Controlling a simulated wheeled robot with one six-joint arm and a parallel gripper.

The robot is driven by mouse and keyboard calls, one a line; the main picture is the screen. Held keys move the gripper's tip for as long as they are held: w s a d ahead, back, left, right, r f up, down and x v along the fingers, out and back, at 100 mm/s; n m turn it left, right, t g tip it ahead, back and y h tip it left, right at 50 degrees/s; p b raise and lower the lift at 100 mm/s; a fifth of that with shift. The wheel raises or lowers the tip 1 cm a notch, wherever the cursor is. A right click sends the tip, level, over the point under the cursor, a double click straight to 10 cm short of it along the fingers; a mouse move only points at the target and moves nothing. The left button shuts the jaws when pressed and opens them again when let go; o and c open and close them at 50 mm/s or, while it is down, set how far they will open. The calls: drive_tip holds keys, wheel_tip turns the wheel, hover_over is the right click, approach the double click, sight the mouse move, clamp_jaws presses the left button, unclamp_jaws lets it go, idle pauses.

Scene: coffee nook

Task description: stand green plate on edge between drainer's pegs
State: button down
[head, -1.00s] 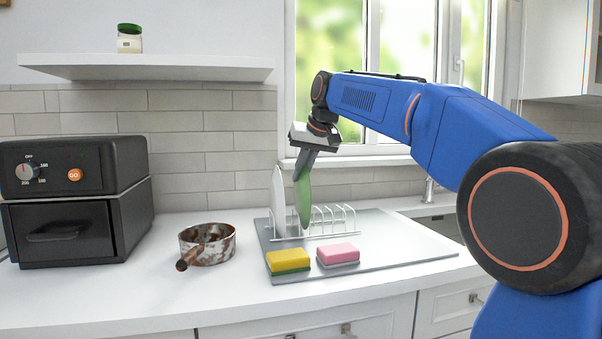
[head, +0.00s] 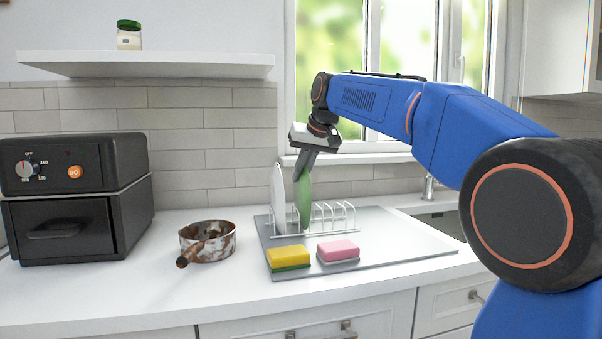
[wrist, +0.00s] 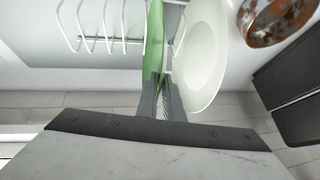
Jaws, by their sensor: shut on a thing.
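The green plate (head: 304,202) is on edge, nearly upright, with its lower part at the wire drainer (head: 340,222). My gripper (head: 304,166) is above it, pointing down, shut on its upper rim. In the wrist view the gripper (wrist: 161,95) holds the green plate (wrist: 154,45) edge-on, beside the drainer's white pegs (wrist: 105,25). A white plate (head: 279,200) stands on edge in the drainer just left of the green one. The white plate (wrist: 200,55) also shows in the wrist view. I cannot tell whether the green plate's bottom touches the drainer.
A yellow sponge (head: 289,257) and a pink sponge (head: 338,250) lie on the grey mat (head: 410,245) in front of the drainer. A rusty pot (head: 208,242) and a black oven (head: 75,200) stand to the left. The drainer's pegs to the right are empty.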

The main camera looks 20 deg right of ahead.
drive_tip(key=c, duration=1.8)
unclamp_jaws()
drive_tip(key=shift+f, duration=0.1)
drive_tip(key=shift+r, duration=4)
drive_tip(key=shift+s, duration=0.1)
